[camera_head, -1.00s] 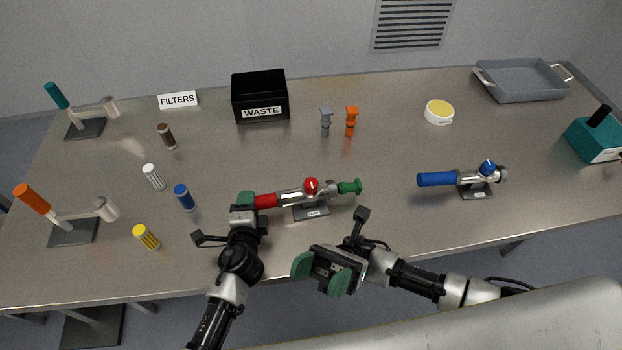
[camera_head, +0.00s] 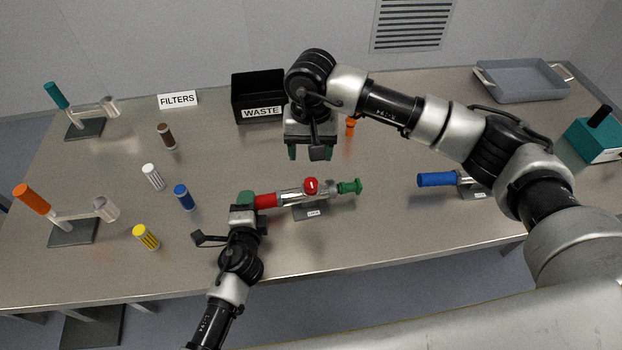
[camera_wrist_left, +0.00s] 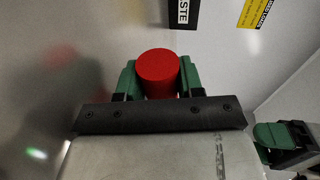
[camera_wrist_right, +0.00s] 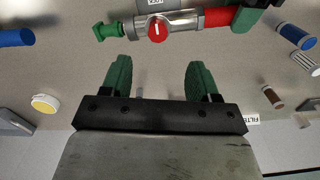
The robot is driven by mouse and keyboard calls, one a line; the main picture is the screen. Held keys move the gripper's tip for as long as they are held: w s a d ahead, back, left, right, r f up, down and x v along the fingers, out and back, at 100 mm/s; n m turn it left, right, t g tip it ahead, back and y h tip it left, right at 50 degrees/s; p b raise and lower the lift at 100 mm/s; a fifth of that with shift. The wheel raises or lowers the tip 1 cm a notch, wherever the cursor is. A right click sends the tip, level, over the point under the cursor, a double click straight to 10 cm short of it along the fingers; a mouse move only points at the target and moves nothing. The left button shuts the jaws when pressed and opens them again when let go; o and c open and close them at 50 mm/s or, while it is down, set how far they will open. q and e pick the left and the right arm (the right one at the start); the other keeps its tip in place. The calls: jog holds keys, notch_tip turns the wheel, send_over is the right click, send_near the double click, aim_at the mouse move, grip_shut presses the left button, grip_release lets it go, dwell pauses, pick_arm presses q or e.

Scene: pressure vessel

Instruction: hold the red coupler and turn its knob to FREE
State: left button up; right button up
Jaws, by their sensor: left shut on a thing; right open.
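The red coupler (camera_head: 291,196) is a silver body with a red handle, a red knob (camera_head: 311,184) on top and a green fitting at its right end. It sits on a small labelled stand in the middle of the table. My left gripper (camera_head: 245,198) is shut on the red handle, whose round end (camera_wrist_left: 158,66) shows between the green fingers in the left wrist view. My right gripper (camera_head: 307,152) is open and empty, pointing down above and behind the coupler. In the right wrist view the knob (camera_wrist_right: 158,29), with a white mark, lies beyond the open fingers (camera_wrist_right: 158,78), apart from them.
The black WASTE bin (camera_head: 258,95) stands behind my right gripper. A blue-handled coupler (camera_head: 436,179) is at right, partly hidden by my right arm. A grey tray (camera_head: 520,82) is at back right.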

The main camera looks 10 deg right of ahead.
aim_at(311, 182)
jog(key=f, duration=1.1)
jog(key=shift+w+d+f, duration=0.1)
jog(key=shift+w+f, duration=0.2)
jog(key=shift+w, duration=0.05)
jog(key=c, duration=0.9)
